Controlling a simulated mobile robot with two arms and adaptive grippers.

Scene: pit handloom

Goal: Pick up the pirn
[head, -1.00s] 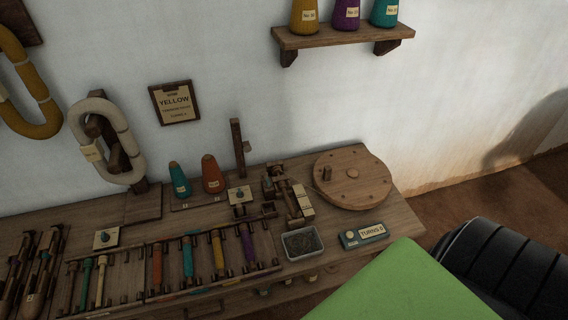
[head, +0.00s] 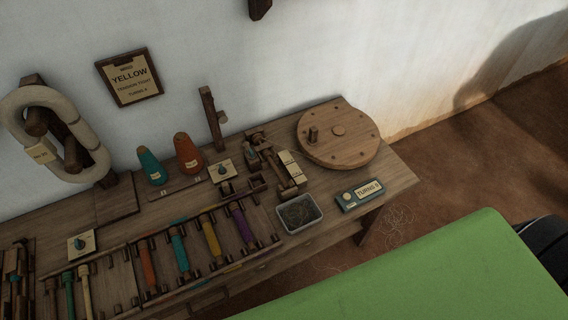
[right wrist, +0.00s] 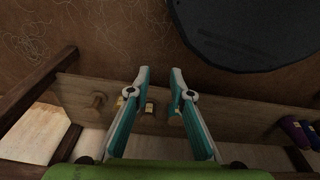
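Several pirns lie in a wooden rack on the bench in the head view: an orange pirn (head: 147,264), a teal pirn (head: 179,248), a yellow pirn (head: 210,235) and a purple pirn (head: 242,222). A slim teal pirn (head: 69,294) and a cream one (head: 85,291) lie further left. My left gripper is not in view.
A grey tray (head: 316,224), a turns counter (head: 360,195) and a round wooden wheel (head: 355,147) stand at the bench's right. Teal (head: 152,168) and orange cones (head: 187,153) stand behind the rack. A card reading YELLOW (head: 129,77) hangs on the wall.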

